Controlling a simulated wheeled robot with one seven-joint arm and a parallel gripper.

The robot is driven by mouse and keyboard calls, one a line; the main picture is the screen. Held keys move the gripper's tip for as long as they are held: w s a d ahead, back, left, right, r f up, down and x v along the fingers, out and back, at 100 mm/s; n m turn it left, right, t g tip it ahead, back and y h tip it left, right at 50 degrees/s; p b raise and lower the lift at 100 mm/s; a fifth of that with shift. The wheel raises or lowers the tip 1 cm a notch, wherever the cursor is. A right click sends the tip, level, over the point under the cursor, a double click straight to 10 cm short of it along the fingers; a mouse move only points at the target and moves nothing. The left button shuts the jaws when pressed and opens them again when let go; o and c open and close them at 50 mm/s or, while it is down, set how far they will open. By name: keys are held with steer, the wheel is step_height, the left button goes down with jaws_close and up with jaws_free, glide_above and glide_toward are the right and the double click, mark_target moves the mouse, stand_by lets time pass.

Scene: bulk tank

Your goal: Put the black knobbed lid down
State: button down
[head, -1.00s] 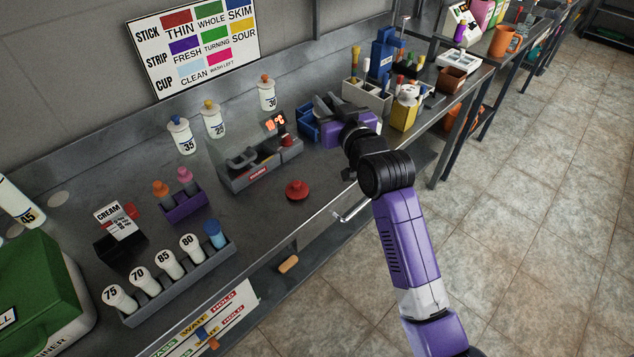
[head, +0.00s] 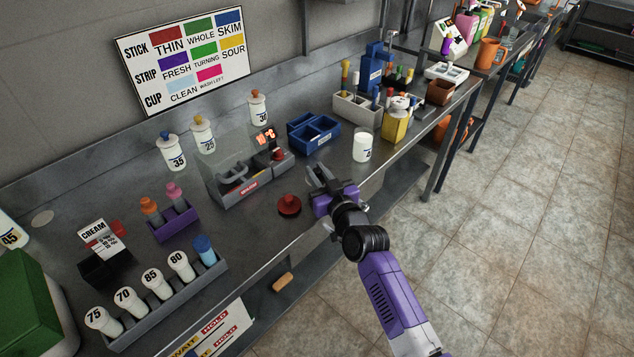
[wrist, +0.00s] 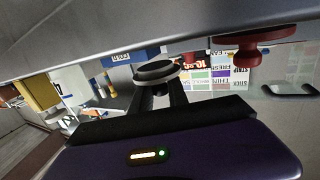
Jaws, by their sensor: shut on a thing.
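My gripper (head: 322,179) is over the front part of the steel counter, just right of a red knobbed lid (head: 289,206). In the wrist view, which looks upside down, my gripper (wrist: 162,92) is shut on the black knobbed lid (wrist: 157,71), a dark round disc at the fingertips. The red lid (wrist: 251,45) rests on the counter surface there, while the black lid appears apart from that surface. In the head view the black lid is hard to make out among the dark fingers.
A white cup (head: 363,148) stands behind my gripper to the right, with a blue divided tray (head: 313,135) nearby. A grey device (head: 246,178) with a red display is to the left. The counter's front edge (head: 262,253) is close; some bare steel lies around the red lid.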

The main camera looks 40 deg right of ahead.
steer(key=shift+f+b, duration=0.4)
steer(key=shift+f, duration=0.85)
steer(key=shift+f, duration=0.15)
steer(key=c, duration=1.3)
jaws_free()
